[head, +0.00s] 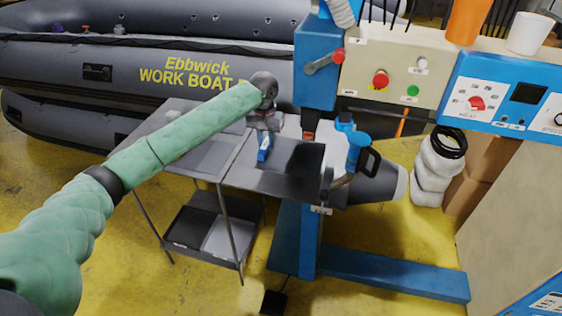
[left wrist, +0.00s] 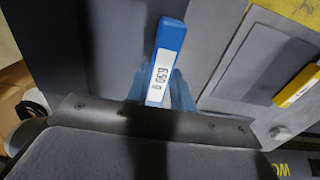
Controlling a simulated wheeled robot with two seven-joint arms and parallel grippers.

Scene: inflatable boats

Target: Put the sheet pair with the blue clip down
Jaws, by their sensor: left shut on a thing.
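My left gripper (head: 264,122) is over the bench at the machine, at the end of my green-sleeved arm. It is shut, with the blue clip (head: 264,149) right below its fingers. In the left wrist view the blue clip (left wrist: 165,58) carries a white printed label and sits at the gripper's fingers (left wrist: 162,92). A dark grey sheet (head: 296,156) shows to the right of the clip in the head view. How the sheet pair lies under the clip, and whether it touches the bench, I cannot tell. My right gripper is not in view.
A grey side table (head: 182,122) stands left of the machine, with trays on its lower shelf. A yellow clip (left wrist: 297,86) shows on a grey sheet in the left wrist view. The machine's blue column (head: 316,65) stands close behind the gripper. A grey boat (head: 60,70) is behind.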

